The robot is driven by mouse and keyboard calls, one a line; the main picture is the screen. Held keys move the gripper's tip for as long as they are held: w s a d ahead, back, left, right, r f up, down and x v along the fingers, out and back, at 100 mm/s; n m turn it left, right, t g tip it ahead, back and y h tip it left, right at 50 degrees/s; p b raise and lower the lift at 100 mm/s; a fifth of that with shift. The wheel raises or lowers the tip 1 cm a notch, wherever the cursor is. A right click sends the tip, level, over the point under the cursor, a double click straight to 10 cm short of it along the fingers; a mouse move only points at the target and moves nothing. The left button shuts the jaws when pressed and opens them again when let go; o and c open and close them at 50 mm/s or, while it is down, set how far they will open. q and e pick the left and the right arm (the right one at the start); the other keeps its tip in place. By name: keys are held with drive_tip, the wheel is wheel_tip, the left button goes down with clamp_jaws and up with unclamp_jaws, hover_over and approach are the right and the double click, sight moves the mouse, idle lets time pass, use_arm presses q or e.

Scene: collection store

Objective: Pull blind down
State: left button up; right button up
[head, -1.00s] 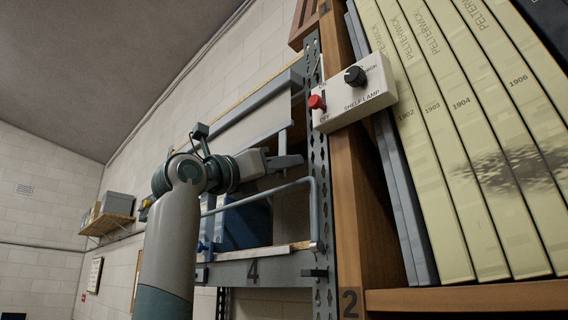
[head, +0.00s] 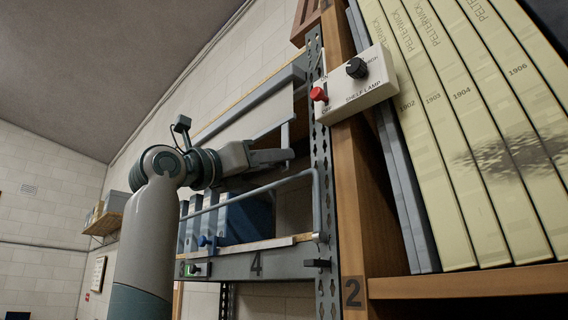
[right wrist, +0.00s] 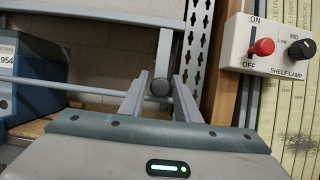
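The white blind (head: 262,112) is partly lowered over the upper opening of the metal shelf unit, with a grey bar along its lower edge. A grey pull (head: 285,135) hangs from the bar's right end. In the right wrist view the pull (right wrist: 165,50) ends in a dark round knob (right wrist: 160,87). My right gripper (head: 290,157) is at the pull's lower end. In the right wrist view its fingers (right wrist: 160,80) are apart, with the knob showing between the fingertips. I cannot tell whether they touch it. My left gripper is not in view.
A grey rail (head: 250,192) crosses below my right gripper, in front of blue binders (head: 240,220). The perforated metal post (head: 320,170) stands close on the right. The shelf lamp switch box (head: 357,85) and a row of cream volumes (head: 480,150) are further right.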

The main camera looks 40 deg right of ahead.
drive_tip(key=w+b+v, duration=0.1)
drive_tip(key=b+v, duration=0.2)
drive_tip(key=v, duration=1)
drive_tip(key=shift+s+b, duration=0.35)
drive_tip(key=shift+s, duration=0.15)
